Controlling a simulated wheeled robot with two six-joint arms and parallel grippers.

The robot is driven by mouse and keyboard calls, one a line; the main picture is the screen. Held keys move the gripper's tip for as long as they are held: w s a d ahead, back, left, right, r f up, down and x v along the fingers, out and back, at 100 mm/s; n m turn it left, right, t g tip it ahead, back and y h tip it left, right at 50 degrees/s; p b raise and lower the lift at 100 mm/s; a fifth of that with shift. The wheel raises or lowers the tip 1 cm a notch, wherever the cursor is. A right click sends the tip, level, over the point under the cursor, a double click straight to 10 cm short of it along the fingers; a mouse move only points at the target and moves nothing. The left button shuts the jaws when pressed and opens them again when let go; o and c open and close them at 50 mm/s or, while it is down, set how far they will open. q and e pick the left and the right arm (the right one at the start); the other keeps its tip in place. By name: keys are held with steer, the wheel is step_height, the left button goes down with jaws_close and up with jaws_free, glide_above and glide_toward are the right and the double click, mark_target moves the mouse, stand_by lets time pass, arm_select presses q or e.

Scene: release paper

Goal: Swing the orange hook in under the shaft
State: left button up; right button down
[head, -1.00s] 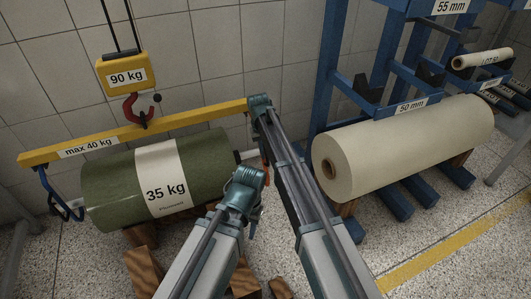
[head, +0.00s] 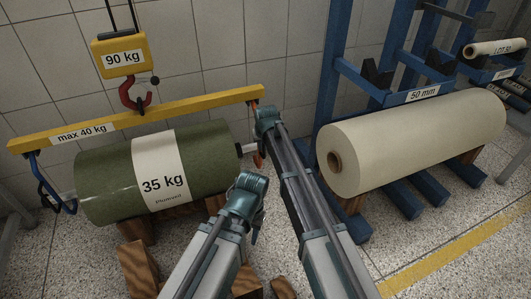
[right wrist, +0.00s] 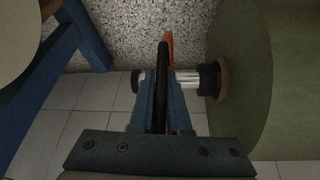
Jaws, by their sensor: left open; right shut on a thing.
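The orange hook (head: 258,160) hangs at the right end of the yellow beam (head: 200,107). My right gripper (head: 262,138) is shut on it and covers its middle. In the right wrist view, a dark bar of the hook stands between the fingers, with an orange part (right wrist: 168,45) beyond. The bar crosses in front of the bright shaft (right wrist: 187,78), between its end cap and the collar by the green roll (head: 105,178). Whether the hook's tip is under the shaft I cannot tell. My left gripper (head: 254,234) is open and empty, lower down, right of the roll.
A blue hook (head: 66,206) at the beam's left end is by the shaft's other end. The red crane hook (head: 134,95) carries the beam. A cream roll (head: 420,140) lies by the blue rack (head: 328,75) at right. Wooden blocks (head: 138,268) stand on the floor below.

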steer(key=shift+w+a+f+t+y+b, duration=0.3)
steer(key=shift+w+f+t+b, duration=0.2)
steer(key=shift+w+f+b, duration=0.25)
steer(key=shift+w+r, duration=0.15)
steer(key=shift+w, duration=0.15)
steer(key=c, duration=0.9)
jaws_free()
steer(key=shift+a, duration=0.1)
steer(key=p+v, duration=0.3)
steer(key=v, duration=0.1)
steer(key=p+v, duration=0.4)
steer(key=v, duration=0.1)
steer(key=p+v, duration=0.4)
steer(key=shift+s+r, duration=0.2)
steer(key=shift+s, duration=0.25)
